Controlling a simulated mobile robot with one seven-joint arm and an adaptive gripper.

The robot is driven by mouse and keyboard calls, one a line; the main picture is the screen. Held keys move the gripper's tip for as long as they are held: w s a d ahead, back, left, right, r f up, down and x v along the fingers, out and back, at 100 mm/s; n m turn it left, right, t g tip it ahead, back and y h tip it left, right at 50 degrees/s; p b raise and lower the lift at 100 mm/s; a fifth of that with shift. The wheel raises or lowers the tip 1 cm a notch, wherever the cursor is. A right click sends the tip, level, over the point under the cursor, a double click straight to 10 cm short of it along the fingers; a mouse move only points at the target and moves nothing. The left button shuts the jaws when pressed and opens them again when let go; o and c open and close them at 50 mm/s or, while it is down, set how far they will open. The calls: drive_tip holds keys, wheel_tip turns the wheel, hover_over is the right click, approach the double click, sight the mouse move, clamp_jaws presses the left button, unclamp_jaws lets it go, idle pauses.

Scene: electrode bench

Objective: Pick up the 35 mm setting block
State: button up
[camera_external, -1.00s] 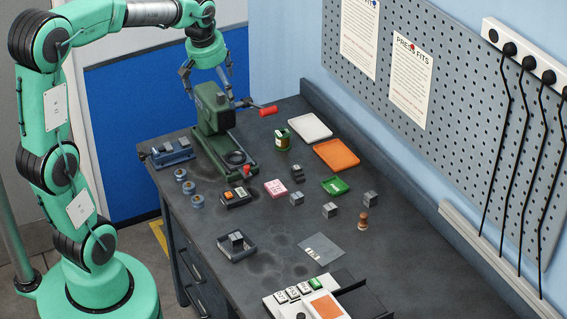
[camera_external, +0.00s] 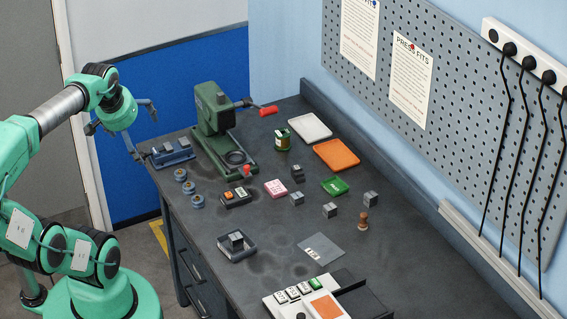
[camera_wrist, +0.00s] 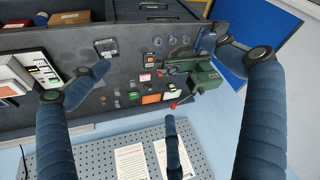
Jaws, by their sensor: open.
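Several small grey metal blocks stand on the dark bench: a darker one (camera_external: 297,173), one below it (camera_external: 296,198), one in the middle (camera_external: 330,210) and one to the right (camera_external: 371,199). Another grey block (camera_external: 236,239) sits in a shallow grey tray (camera_external: 224,254). No size marking is legible, so I cannot tell which is the 35 mm block. My gripper (camera_external: 127,134) is open and empty, with its fingers spread, off the bench's far left end near the blue vise. In the wrist view my fingers (camera_wrist: 160,95) spread around a distant bench.
A green press (camera_external: 212,115) with a red handle stands at the far left of the bench, beside the blue vise (camera_external: 172,153). A wooden peg (camera_external: 362,221) stands near the right block.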

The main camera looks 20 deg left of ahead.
drive_tip(key=shift+s+a+f, duration=0.3)
drive_tip(key=shift+s+f, duration=0.15)
drive_tip(key=shift+s, duration=0.25)
drive_tip(key=c, duration=1.3)
drive_tip(key=shift+w, duration=0.1)
